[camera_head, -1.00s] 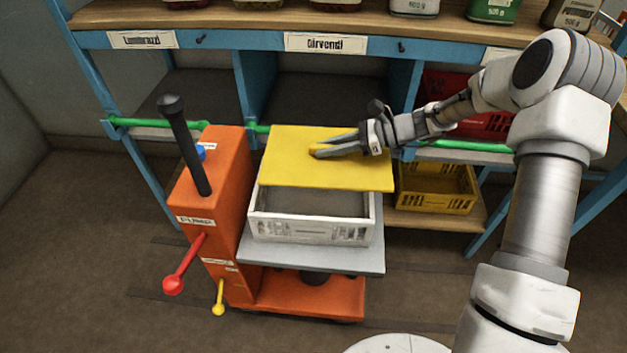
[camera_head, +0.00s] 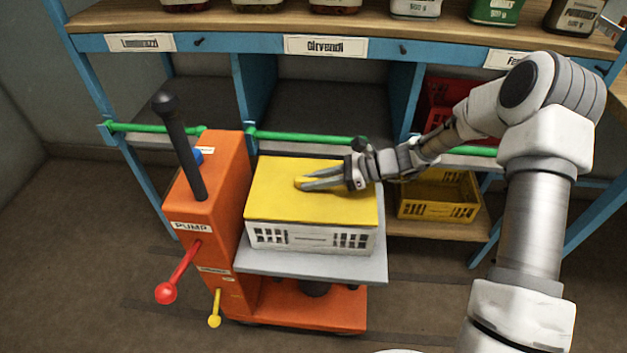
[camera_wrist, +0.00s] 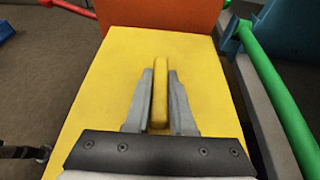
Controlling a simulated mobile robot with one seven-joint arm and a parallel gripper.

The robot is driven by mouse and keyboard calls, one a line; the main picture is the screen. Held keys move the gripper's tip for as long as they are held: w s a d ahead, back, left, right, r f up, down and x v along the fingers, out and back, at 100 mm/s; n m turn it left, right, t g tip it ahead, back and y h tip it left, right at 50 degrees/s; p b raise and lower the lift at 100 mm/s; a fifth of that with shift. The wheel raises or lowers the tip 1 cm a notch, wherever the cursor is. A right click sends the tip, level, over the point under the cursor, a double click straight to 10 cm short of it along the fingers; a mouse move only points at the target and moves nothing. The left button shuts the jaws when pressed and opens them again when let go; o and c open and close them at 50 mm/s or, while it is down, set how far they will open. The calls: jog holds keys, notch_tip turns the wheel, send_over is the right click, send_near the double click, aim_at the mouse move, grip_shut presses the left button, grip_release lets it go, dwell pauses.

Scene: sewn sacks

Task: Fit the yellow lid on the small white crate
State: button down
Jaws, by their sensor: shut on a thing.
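The yellow lid (camera_head: 335,200) lies over the top of the small white crate (camera_head: 312,238) and covers its opening in the head view. Its edges line up closely with the crate's rim; whether it is fully pressed down I cannot tell. My gripper (camera_head: 304,183) is shut on the lid's raised yellow handle. In the wrist view the two grey fingers (camera_wrist: 160,100) stand on either side of the handle (camera_wrist: 160,85), and the lid's flat top (camera_wrist: 110,80) fills the middle. The crate is hidden in the wrist view.
The crate stands on a grey platform (camera_head: 300,265) of an orange pump lift (camera_head: 215,200). The lift's black lever (camera_head: 180,140) rises at the left. Behind is a blue shelf with green rails (camera_head: 300,138), a yellow crate (camera_head: 440,205) and a red crate (camera_head: 440,100).

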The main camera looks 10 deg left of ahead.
jog(key=shift+f, duration=0.45)
jog(key=c, duration=0.8)
grip_release()
jog(key=shift+o, duration=0.2)
jog(key=shift+r, duration=0.25)
jog(key=p+v, duration=0.1)
jog(key=v, duration=0.5)
jog(key=p+v, duration=0.2)
jog(key=v, duration=0.4)
jog(key=shift+r, duration=0.3)
